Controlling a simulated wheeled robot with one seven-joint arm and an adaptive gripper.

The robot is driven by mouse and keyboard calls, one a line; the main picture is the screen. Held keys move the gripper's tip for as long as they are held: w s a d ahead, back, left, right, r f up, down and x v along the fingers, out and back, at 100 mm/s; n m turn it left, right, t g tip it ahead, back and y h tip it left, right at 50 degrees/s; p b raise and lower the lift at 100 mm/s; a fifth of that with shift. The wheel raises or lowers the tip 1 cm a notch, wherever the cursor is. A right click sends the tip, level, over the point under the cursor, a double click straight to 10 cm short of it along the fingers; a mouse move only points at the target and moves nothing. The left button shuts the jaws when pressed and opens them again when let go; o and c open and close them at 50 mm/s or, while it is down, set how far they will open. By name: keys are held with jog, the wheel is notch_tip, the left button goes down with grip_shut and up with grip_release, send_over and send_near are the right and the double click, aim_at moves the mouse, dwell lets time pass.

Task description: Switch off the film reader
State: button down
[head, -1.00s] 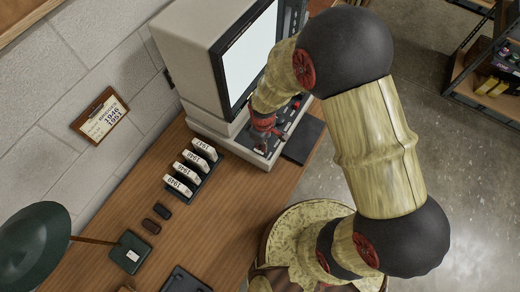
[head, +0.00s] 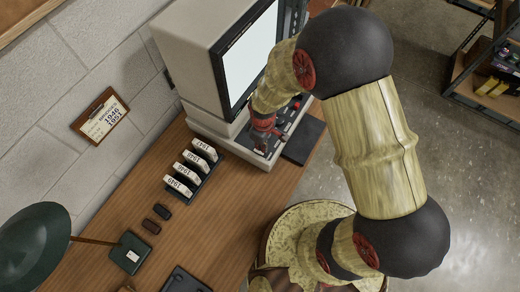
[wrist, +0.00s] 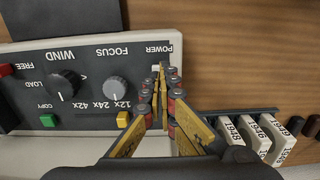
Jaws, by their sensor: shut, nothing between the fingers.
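The film reader (head: 195,45) stands at the back of the wooden desk, its screen (head: 250,58) pale and lit. Its dark control panel (wrist: 90,75) fills the left of the wrist view, with labels reading upside down. The POWER label (wrist: 158,48) is at the panel's right end. A small white piece (wrist: 155,68) shows just below that label, partly covered by my fingers; its switch position cannot be made out. My gripper (wrist: 161,72) is shut and empty, its tips over this POWER area. In the head view my gripper (head: 262,149) is at the panel's near end; contact cannot be told.
The panel also carries a FOCUS knob (wrist: 116,89), a WIND knob (wrist: 63,84), and red, green and yellow buttons. A rack of white year-labelled boxes (head: 181,183) stands close beside the reader. A green lamp (head: 35,240) is at lower left.

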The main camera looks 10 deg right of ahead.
jog(key=shift+f+b, duration=0.8)
jog(key=shift+f, duration=0.3)
dwell(0.6)
jog(key=shift+r, duration=0.1)
jog(key=shift+r+p, duration=2.6)
jog(key=shift+r, duration=0.85)
